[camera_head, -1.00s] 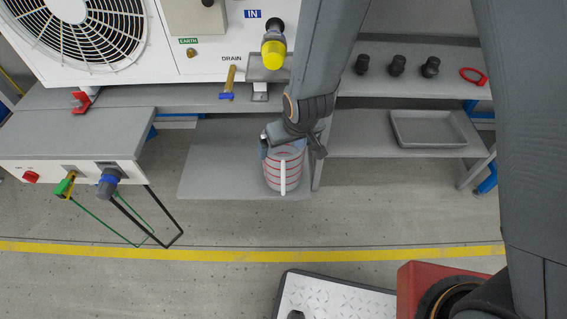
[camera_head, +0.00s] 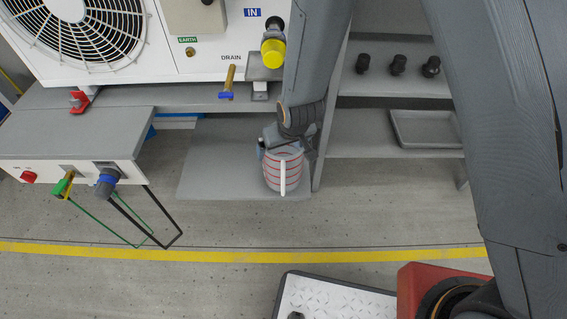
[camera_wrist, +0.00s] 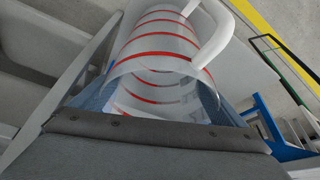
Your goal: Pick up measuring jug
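The measuring jug (camera_head: 272,175) is clear with red lines and a white handle facing me. It stands upright on the grey lower shelf (camera_head: 215,170). My gripper (camera_head: 284,148) reaches down from above with its fingers at either side of the jug's upper part. In the wrist view the jug (camera_wrist: 160,42) lies between the two blue fingers (camera_wrist: 155,100), its open rim towards the palm and its handle at upper right. The gripper looks open; whether the fingers touch the jug's sides is not clear. Part of the jug's rim is hidden by the gripper in the head view.
A grey tray (camera_head: 400,143) sits on the shelf to the right, past an upright panel (camera_head: 331,100). Black fittings (camera_head: 397,65) stand above it. A white unit with a yellow-capped IN port (camera_head: 273,53) is behind. A bench (camera_head: 75,135) with cables stands left.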

